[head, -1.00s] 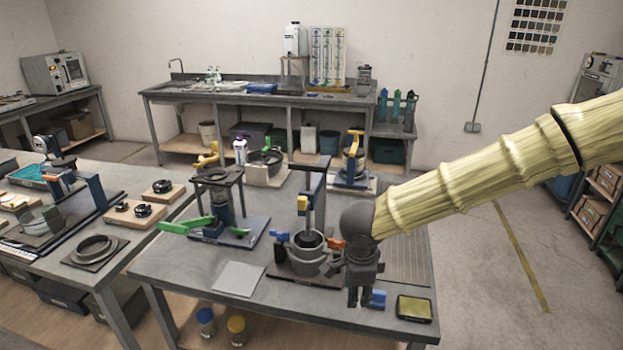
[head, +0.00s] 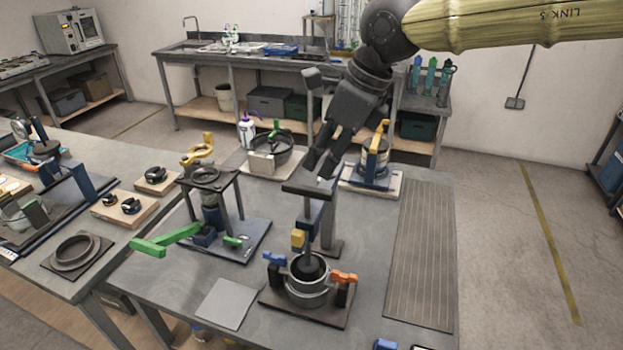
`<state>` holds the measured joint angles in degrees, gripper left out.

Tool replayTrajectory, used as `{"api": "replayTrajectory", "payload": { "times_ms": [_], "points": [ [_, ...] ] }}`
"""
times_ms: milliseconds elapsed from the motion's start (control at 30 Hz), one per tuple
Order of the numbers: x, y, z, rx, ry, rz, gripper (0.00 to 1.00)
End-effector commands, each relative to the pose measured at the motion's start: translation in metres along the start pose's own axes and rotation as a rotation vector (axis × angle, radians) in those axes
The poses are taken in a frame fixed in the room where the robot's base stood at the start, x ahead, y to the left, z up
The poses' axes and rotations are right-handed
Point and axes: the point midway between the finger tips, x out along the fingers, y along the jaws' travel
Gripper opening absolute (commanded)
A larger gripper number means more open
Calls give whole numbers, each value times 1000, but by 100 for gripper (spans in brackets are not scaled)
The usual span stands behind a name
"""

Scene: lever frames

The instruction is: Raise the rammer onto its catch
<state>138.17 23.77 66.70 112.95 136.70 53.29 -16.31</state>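The rammer (head: 308,216) is a grey upright rod with a dark flat crossbar (head: 309,188) on top. Its dark foot (head: 308,266) sits down inside a round metal mould (head: 307,292), which has blue and orange clamps at its sides. A grey post with a blue block (head: 317,212) stands just behind the rod. A yellow piece (head: 297,238), which looks like the catch, sits beside the rod above the mould. My gripper (head: 319,168) is just above the crossbar, pointing down and left. Its fingers look apart with nothing between them. Whether a fingertip touches the bar is unclear.
A green-levered press (head: 212,215) stands to the left, with its lever (head: 165,240) sticking out. A yellow-handled device (head: 373,160) stands behind right. A grey plate (head: 225,303) lies at the front left. A ribbed mat (head: 421,250) on the right is clear.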

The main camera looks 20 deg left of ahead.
Motion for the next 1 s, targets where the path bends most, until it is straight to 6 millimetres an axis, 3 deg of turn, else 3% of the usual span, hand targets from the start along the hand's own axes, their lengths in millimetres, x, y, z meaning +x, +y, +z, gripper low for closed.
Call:
{"api": "replayTrajectory", "payload": {
  "times_ms": [300,500,700,1000],
  "points": [
    [56,-12,-1,3,4,12,38],
    [82,-12,0,2,2,10,38],
    [95,-13,-1,3,1,10,38],
    [98,-13,-1,3,1,9,38]
  ]
}}
